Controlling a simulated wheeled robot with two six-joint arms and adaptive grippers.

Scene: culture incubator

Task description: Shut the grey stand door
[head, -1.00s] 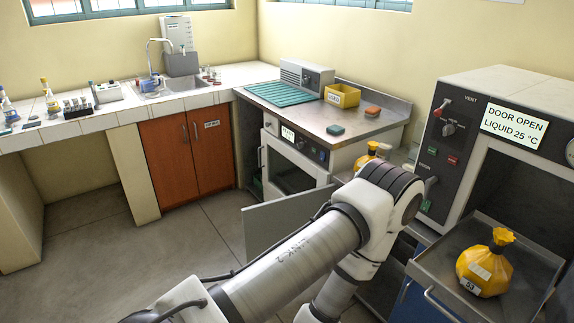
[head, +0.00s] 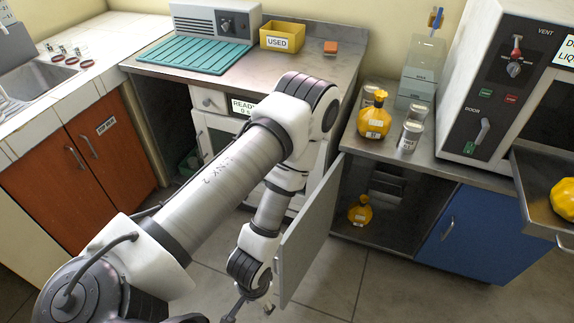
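The grey stand door (head: 308,232) stands open in the head view. It juts toward me from the left front edge of the stand, whose open compartment (head: 388,205) shows dark inside. My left arm reaches in from the left, and its wrist hangs down just left of the door. My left gripper (head: 250,306) is at the bottom edge, low beside the door's near end. It is partly cut off, and I cannot tell whether its fingers are open or whether it touches the door. My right gripper is not in view.
A yellow bottle (head: 361,211) stands inside the compartment. Another yellow bottle (head: 375,116) and metal-lidded jars (head: 409,136) are on the stand's top. A blue door (head: 450,228) is to the right. A tray (head: 535,190) juts out at far right. Floor before the compartment is clear.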

